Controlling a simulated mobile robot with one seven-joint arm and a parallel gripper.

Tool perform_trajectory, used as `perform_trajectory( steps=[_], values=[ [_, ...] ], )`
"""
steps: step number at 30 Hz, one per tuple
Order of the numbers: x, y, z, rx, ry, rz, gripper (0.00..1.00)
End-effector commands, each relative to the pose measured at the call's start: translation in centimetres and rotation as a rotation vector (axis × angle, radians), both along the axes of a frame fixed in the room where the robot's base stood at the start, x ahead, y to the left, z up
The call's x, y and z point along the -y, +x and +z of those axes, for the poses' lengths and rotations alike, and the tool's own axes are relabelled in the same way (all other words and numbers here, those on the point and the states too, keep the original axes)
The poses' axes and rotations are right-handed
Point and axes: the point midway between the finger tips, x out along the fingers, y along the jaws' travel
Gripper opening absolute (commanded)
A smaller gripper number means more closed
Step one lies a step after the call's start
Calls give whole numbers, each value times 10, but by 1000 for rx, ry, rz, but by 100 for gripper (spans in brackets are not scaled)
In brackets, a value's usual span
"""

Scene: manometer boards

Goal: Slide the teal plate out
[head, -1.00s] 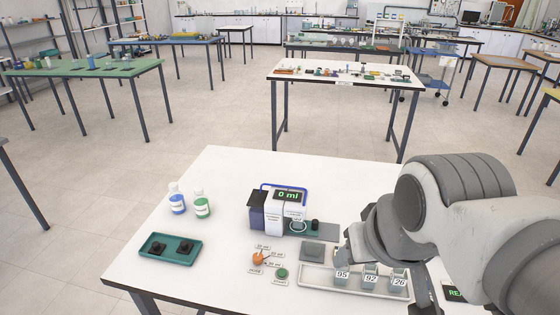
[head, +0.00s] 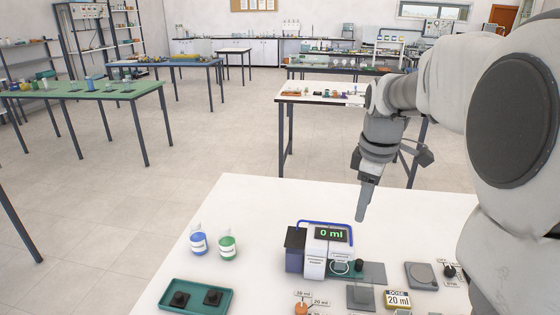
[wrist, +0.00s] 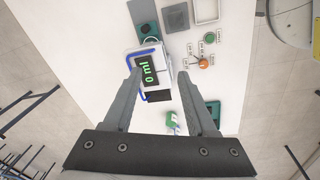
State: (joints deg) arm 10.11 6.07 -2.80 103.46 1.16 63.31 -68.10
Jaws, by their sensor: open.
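The teal plate (head: 342,271) juts out from the right side of a white pump-like device (head: 322,250) and carries a black knob. In the wrist view the plate (wrist: 148,31) lies beyond the device. The device's display reads 0 ml. My gripper (head: 363,205) is above the table, up and to the right of the device, pointing down. In the wrist view its two fingers (wrist: 160,78) are spread apart, with the device showing between them. Nothing is held. Part of the plate is hidden by the device.
A teal tray (head: 167,302) with two black pieces lies at the front left. A blue-labelled bottle (head: 198,242) and a green-labelled bottle (head: 228,246) stand left of the device. The table's back left is clear.

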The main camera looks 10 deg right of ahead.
Motion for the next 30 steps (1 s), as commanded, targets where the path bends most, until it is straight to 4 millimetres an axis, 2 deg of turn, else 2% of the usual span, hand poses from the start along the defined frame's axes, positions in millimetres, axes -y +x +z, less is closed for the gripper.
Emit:
perform_trajectory(
  steps=[1, 3, 9, 17, 20, 30],
  values=[
    [10, 13, -15, -29, -4, 54, 57],
    [21, 26, -29, -58, -7, 131, 57],
    [42, 49, -57, -113, -7, 286, 57],
    [48, 55, -78, -129, -5, 338, 57],
    [48, 55, -95, -129, -4, 337, 57],
    [47, 54, -169, -130, -4, 336, 57]
  ],
)
